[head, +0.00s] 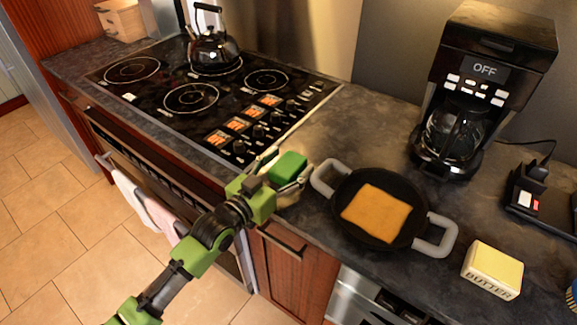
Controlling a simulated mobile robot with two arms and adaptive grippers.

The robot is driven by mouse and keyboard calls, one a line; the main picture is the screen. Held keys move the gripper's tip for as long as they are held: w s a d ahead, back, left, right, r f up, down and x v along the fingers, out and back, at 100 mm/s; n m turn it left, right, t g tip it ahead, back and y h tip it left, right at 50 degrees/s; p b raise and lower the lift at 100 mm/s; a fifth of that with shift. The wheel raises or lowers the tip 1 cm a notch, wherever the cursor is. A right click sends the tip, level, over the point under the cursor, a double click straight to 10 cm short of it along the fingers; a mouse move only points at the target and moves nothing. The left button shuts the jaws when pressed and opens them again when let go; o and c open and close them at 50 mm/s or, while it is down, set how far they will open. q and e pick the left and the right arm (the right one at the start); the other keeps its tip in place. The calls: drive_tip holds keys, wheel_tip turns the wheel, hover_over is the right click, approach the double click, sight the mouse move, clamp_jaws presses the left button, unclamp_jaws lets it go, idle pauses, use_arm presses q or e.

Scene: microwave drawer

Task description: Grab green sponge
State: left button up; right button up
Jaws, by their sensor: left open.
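The green sponge (289,166) is at the counter's front edge, between the stove and the black pan. My left gripper (286,170) comes in from the lower left and is open. Its fingers are at the sponge, one towards the stove side and one towards the pan side. I cannot tell whether they touch it. The sponge's lower part and what it rests on are hidden by the gripper. My right gripper is not in view.
The pan (349,188) with a slice of toast (376,213) stands just right of the sponge. A butter block (492,270) and a coffee maker (490,80) are farther right. A kettle (212,50) stands on the stove (160,75). Towels (150,205) hang below.

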sight(288, 164)
use_arm(q)
drive_tip(key=c, duration=0.9)
drive_tip(key=shift+c, duration=0.4)
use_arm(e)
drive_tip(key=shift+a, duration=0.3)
use_arm(q)
drive_tip(key=shift+r, duration=0.55)
drive_tip(key=r, duration=0.2)
drive_tip(key=shift+s+a+r+b, duration=0.1)
drive_tip(key=shift+s+r+b, duration=0.1)
drive_tip(key=shift+r+b, duration=0.15)
drive_tip(key=s+r, duration=0.1)
drive_tip(key=s+a+r, duration=0.1)
drive_tip(key=r, duration=0.1)
drive_tip(key=s+a+r, duration=0.1)
drive_tip(key=s+r, duration=0.1)
drive_tip(key=s+a+r+b, duration=0.1)
drive_tip(key=s+a+r, duration=0.2)
drive_tip(key=s, duration=0.5)
drive_tip(key=shift+s+a+r, duration=0.2)
drive_tip(key=shift+a+r, duration=0.2)
drive_tip(key=shift+r, duration=0.25)
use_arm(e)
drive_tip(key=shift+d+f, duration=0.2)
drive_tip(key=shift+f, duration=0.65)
